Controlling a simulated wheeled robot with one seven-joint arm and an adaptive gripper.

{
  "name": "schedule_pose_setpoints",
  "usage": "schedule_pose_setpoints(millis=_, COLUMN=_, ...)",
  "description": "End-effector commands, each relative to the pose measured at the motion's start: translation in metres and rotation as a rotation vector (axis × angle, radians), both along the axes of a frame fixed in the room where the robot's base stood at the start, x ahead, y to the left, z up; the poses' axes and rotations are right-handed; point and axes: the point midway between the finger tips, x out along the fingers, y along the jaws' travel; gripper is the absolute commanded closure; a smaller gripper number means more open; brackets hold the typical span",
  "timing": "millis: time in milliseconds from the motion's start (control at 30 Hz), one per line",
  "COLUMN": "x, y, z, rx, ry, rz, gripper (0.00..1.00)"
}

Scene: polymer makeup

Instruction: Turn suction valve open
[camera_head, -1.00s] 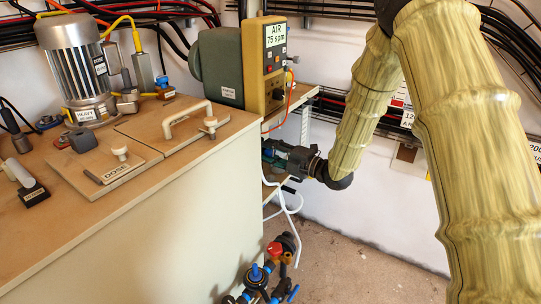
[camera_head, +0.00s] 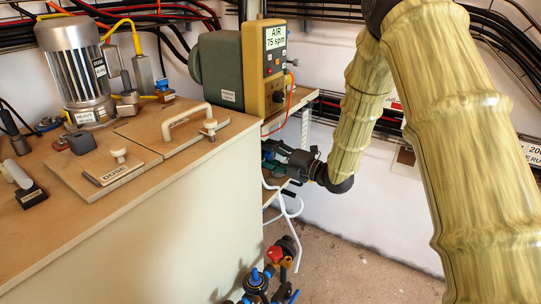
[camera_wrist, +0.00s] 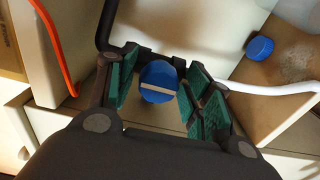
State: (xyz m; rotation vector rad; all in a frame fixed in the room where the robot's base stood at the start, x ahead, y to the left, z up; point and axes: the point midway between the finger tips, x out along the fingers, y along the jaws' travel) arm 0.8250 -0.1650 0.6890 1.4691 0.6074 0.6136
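A round blue knob (camera_wrist: 156,92) with a pale bar across its face sits between the two green-padded fingers of my gripper (camera_wrist: 160,88) in the wrist view. The fingers are apart, one on each side of the knob; I cannot tell whether either pad touches it. The pale bar lies nearly level in that view. No label shows that names this knob as the suction valve.
A large cabinet (camera_head: 190,210) fills the left. Blue-handled valves (camera_head: 256,278) and a red knob (camera_head: 274,254) stand low by its side. The AIR control box (camera_head: 265,70) is above my gripper. A white hose (camera_wrist: 270,88) and blue cap (camera_wrist: 260,47) lie near it. Floor at right is clear.

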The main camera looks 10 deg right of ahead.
Motion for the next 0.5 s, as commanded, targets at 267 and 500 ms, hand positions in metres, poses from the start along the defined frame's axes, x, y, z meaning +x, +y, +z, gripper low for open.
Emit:
schedule_pose_setpoints(millis=267, x=0.0, y=0.0, z=0.001, rx=0.001, ry=-0.001, rz=-0.001, gripper=0.44)
schedule_pose_setpoints(millis=500, x=-0.011, y=-0.012, z=0.001, rx=-0.001, ry=-0.001, rz=-0.001, gripper=0.44)
